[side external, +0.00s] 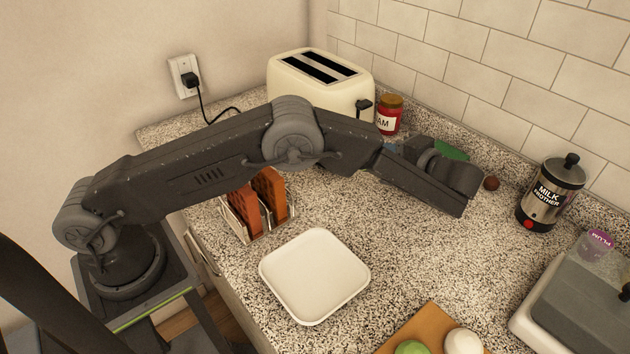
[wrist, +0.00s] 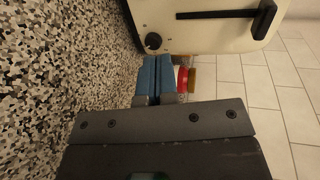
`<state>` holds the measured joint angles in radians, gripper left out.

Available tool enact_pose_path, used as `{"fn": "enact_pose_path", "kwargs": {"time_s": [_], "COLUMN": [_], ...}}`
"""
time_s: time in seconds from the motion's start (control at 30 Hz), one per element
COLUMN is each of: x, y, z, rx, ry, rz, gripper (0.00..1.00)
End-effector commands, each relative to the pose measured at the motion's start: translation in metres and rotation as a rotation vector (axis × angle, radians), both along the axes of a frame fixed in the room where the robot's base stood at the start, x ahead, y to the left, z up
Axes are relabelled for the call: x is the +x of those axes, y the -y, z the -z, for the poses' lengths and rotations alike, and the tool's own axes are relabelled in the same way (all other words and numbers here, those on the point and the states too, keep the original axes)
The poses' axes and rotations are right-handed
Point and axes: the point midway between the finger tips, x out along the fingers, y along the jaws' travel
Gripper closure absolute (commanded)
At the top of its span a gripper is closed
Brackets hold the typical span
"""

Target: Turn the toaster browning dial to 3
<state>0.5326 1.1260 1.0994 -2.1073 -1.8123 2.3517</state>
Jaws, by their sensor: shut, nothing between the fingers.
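The cream toaster (side external: 315,95) stands at the back of the counter, its two slots facing up. Its end face with the dark lever (wrist: 265,20) fills the top of the wrist view. The small round black browning dial (wrist: 153,41) is on that face; its setting is too small to read. My gripper (wrist: 156,62) has blue fingers pressed together with nothing between them. The fingertips point at the dial, just short of it in the wrist picture; I cannot tell if they touch. In the side view my arm mostly hides the gripper and the dial.
A red jam jar (side external: 390,115) stands close beside the toaster and my fingers. A toast rack (side external: 244,215), a white plate (side external: 315,276), a milk frother (side external: 551,193) and a cutting board (side external: 420,325) are on the speckled counter. The tiled wall is behind.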

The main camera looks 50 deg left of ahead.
Motion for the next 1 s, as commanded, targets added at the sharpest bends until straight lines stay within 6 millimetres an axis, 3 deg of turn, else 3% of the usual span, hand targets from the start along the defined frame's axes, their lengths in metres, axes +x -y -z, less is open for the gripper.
{"fn": "enact_pose_path", "kwargs": {"time_s": [0.3, 0.67, 1.0], "x": [0.001, 0.023, 0.024], "y": [0.001, 0.009, -0.023], "z": [0.000, 0.003, 0.002], "rx": [0.001, 0.001, 0.002], "ry": [0.000, 0.000, -0.001], "rz": [0.000, -0.002, -0.003], "gripper": [1.00, 1.00, 1.00]}}
